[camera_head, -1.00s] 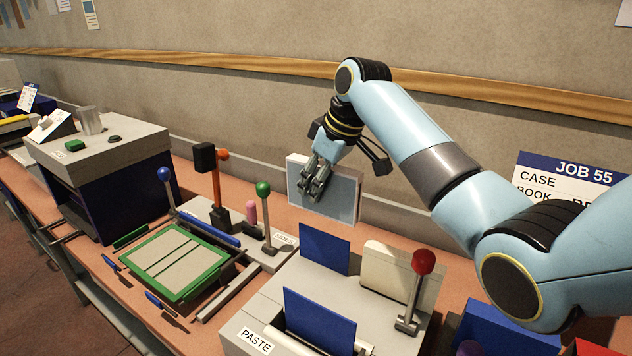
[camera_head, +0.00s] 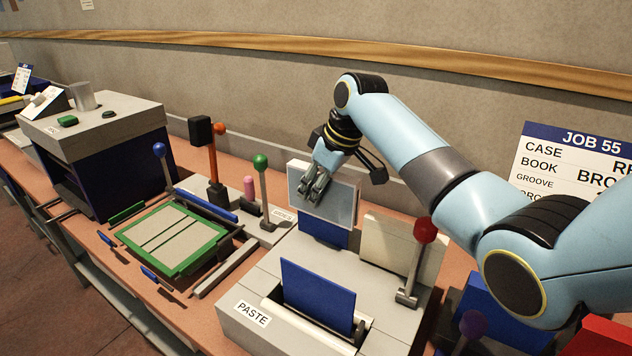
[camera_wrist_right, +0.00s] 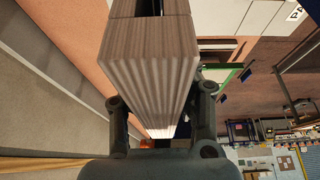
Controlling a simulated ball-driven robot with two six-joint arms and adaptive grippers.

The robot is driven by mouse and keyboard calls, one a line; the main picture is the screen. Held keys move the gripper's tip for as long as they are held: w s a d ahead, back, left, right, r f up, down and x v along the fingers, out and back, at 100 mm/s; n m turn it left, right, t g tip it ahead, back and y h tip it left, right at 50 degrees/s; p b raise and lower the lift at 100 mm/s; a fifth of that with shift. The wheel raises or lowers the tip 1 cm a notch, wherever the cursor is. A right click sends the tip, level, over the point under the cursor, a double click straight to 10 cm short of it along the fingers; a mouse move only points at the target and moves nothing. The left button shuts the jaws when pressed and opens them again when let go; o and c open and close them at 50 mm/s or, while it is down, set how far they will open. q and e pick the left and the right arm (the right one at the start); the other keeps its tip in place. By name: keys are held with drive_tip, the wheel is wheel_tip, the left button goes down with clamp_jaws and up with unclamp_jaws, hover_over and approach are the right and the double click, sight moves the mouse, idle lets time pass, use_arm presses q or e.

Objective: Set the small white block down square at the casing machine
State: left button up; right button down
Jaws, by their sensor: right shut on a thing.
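My right gripper (camera_head: 314,192) is shut on a thin pale block (camera_head: 340,202). It holds the block upright near its upper edge. In the right wrist view the block (camera_wrist_right: 150,60) shows ridged, page-like edges between the two fingers. In the head view the block hangs over the back of a grey machine with a PASTE label (camera_head: 252,313), just behind or above a blue panel (camera_head: 325,232) whose top it hides. I cannot tell whether they touch. A second blue panel (camera_head: 318,296) stands at the machine's front. My left gripper is not in view.
A red-knobbed lever (camera_head: 416,262) and a cream block (camera_head: 388,245) stand right of the held block. Left are a green-framed board (camera_head: 172,240), green- and orange-topped levers (camera_head: 262,190) and a large grey-topped box (camera_head: 95,125). The wall runs close behind.

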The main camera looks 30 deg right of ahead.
drive_tip(key=shift+f+b, duration=1.2)
drive_tip(key=shift+f, duration=1.55)
drive_tip(key=shift+f, duration=0.35)
drive_tip(key=c, duration=1)
unclamp_jaws()
